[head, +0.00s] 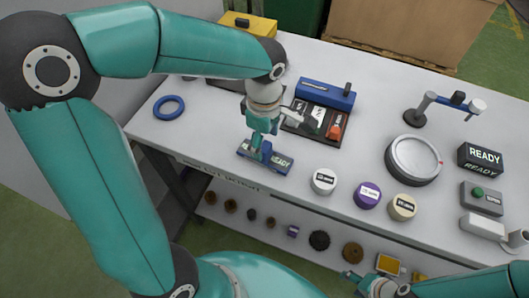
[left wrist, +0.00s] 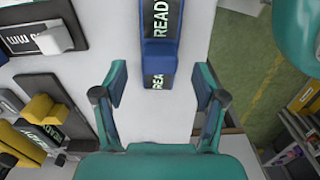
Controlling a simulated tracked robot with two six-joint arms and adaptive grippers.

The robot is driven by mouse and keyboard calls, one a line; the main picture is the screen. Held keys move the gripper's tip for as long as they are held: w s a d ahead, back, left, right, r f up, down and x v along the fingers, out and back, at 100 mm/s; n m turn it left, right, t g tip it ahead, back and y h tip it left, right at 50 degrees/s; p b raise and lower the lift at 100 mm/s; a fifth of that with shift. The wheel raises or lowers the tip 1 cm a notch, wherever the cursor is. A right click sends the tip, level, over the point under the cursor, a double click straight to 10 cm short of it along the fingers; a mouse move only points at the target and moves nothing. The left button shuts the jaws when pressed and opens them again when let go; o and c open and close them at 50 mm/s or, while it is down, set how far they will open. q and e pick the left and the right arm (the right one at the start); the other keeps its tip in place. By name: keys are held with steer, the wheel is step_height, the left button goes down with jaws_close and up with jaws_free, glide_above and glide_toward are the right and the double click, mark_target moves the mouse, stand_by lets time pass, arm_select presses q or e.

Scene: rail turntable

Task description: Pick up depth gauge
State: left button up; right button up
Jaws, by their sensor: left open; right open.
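A blue device with a black READY display (head: 279,163) lies near the table's front edge; I cannot tell for certain that it is the depth gauge. My left gripper (head: 259,150) is over it and hides part of it. In the left wrist view the blue device (left wrist: 160,52) is ahead of the open fingers of my left gripper (left wrist: 160,92), centred between them and not gripped. A dark tray (head: 294,129) behind it holds several tools, partly hidden by my left arm. My right gripper (head: 373,287) is open and empty at the bottom, in front of the table.
A blue case (head: 325,94) stands behind the tray. A blue ring (head: 168,107) lies at the left. White (head: 324,181), purple (head: 367,195) and cream (head: 403,207) round pieces line the front edge. A round turntable (head: 413,158) and a READY box (head: 481,156) are at right.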

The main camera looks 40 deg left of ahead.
mark_target(265, 145)
arm_select(q)
step_height(265, 145, down, 3)
steer(key=shift+f, duration=0.2)
steer(key=shift+c, duration=0.2)
steer(key=shift+w, duration=0.1)
jaws_close()
